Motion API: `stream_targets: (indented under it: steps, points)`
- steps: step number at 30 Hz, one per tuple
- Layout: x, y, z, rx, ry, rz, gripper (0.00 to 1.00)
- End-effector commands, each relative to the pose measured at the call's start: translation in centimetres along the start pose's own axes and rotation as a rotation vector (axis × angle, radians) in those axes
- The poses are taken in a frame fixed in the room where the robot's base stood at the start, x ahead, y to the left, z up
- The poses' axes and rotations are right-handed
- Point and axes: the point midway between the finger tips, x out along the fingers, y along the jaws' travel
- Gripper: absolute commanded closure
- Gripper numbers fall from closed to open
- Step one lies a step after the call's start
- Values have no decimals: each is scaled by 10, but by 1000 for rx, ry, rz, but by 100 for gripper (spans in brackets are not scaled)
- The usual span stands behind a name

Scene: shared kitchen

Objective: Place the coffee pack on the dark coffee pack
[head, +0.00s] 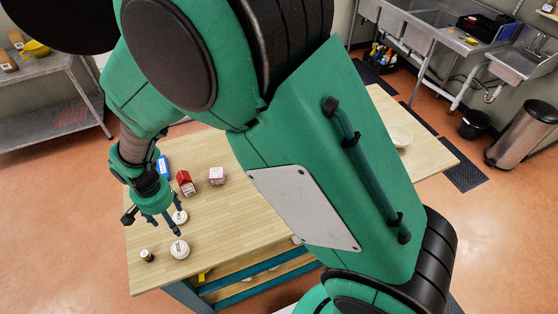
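My gripper (178,222) hangs over the left part of the wooden table, its two fingers pointing down and apart. Nothing is clearly held between them. A white round tub (180,216) shows behind the fingers; I cannot tell if they touch it. Two brown packs, one nearer (8,61) and one farther (17,38), sit on the metal shelf at the upper left, far from my gripper. They are small and cut off or partly hidden, so I cannot tell whether they are the coffee pack and the dark coffee pack. No other pack is clearly coffee.
On the wooden table (215,218) are a blue pack (164,168), a red carton (186,184), a white-pink carton (216,176), a round white tub (180,250), a small dark jar (147,256) and a bowl (400,136). My arm hides the table's middle.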

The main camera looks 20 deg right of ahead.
Motion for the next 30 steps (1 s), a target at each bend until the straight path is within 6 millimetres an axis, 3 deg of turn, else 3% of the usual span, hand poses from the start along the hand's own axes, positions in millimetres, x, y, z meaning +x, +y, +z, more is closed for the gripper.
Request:
stream_targets:
  steps: [6, 14, 23, 30]
  points:
    - [-70, 46, -23, -22, 48, -42, 36]
    - [-148, 112, -34, -61, 115, -78, 36]
    - [-222, 192, -24, -105, 204, -99, 36]
    - [-268, 253, -1, -140, 279, -99, 36]
